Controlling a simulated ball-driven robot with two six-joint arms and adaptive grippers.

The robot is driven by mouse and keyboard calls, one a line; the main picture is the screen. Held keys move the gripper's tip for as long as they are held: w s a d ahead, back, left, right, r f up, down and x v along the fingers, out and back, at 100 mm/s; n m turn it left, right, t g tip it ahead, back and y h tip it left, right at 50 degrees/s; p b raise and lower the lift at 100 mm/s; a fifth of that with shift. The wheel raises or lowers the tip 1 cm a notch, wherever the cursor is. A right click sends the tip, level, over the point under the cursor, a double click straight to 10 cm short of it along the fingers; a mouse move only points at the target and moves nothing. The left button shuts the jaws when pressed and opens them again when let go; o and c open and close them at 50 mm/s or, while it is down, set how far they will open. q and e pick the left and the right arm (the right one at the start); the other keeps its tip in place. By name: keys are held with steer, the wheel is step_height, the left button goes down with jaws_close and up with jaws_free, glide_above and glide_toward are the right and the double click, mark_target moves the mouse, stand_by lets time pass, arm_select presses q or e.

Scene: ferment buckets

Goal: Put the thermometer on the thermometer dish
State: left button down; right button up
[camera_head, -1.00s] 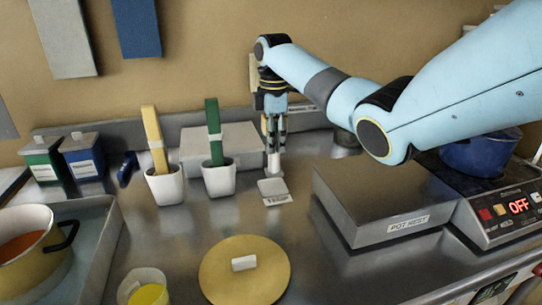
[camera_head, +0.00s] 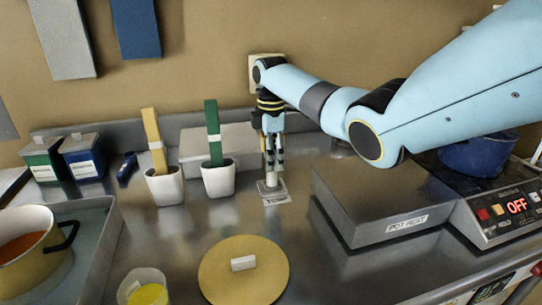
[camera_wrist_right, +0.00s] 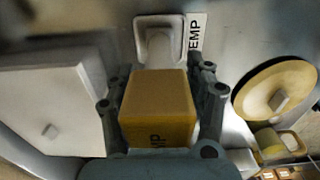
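The thermometer, with a yellow block-shaped head (camera_wrist_right: 160,100) and a pale lower end (camera_head: 270,180), is upright in my right gripper (camera_head: 273,168). In the right wrist view the two fingers (camera_wrist_right: 160,85) flank the yellow head closely. The thermometer dish (camera_head: 281,193) is a small whitish square plate on the steel counter, with a label at its front edge; it also shows in the right wrist view (camera_wrist_right: 142,22). The lower end is over the dish, at or very near its surface; I cannot tell whether it touches. My left gripper is not in view.
Two white cups (camera_head: 218,180) with upright handles stand left of the dish, before a pale box (camera_head: 240,140). A grey pot-rest block (camera_head: 370,200) is right. A round wooden lid (camera_head: 225,280) lies in front. The counter between dish and lid is clear.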

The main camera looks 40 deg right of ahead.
steer(key=shift+r, duration=0.1)
step_height(320, 180, up, 12)
steer(key=shift+r+b, duration=0.1)
steer(key=shift+b, duration=0.3)
stand_by(0.6)
